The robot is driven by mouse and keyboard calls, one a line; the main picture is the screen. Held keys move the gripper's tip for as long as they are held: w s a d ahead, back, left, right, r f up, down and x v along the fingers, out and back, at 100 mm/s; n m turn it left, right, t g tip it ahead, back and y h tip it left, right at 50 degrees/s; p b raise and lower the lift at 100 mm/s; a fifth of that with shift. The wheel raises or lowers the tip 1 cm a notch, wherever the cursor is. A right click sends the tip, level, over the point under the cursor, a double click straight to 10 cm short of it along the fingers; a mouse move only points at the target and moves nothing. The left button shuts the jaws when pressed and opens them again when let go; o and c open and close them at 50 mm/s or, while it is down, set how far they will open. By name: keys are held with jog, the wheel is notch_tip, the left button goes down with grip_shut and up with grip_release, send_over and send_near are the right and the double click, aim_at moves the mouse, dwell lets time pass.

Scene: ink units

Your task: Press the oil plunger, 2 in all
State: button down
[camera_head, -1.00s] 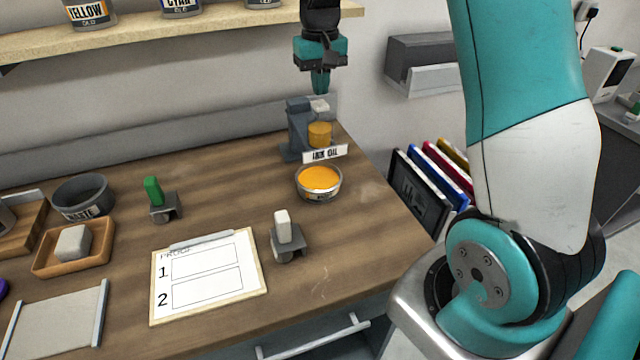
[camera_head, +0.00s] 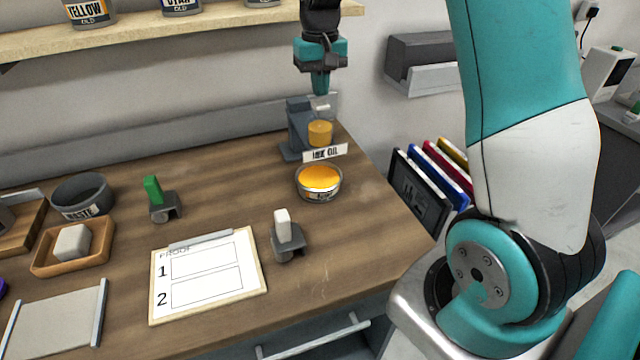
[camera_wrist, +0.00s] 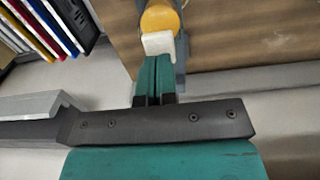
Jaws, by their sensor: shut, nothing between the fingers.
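The ink oil dispenser (camera_head: 298,128) stands at the back right of the table, with an amber cylinder (camera_head: 320,133) and an "INK OIL" label (camera_head: 325,153). Its pale plunger cap (camera_head: 322,107) is on top; in the wrist view the white cap (camera_wrist: 158,43) lies at the fingertips. My gripper (camera_head: 320,92) is shut and empty, pointing down right above the cap. Its teal fingers (camera_wrist: 155,58) are together and seem to touch the cap, though the exact contact is hard to tell. An open tin of orange ink (camera_head: 320,178) sits in front of the dispenser.
A proof clipboard (camera_head: 208,308), a white-handled tool (camera_head: 287,245) and a green-handled tool (camera_head: 161,205) lie on the table. A waste bowl (camera_head: 82,202) and a wooden tray (camera_head: 45,268) are at the left. A shelf (camera_head: 200,28) runs above; colored folders (camera_head: 440,165) stand right.

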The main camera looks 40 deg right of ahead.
aim_at(320, 102)
jog(key=shift+f+b, duration=0.8)
jog(key=shift+f, duration=0.75)
jog(key=shift+r, duration=0.2)
jog(key=shift+r+p, duration=1.7)
jog(key=shift+p, duration=0.05)
jog(key=shift+f, duration=0.25)
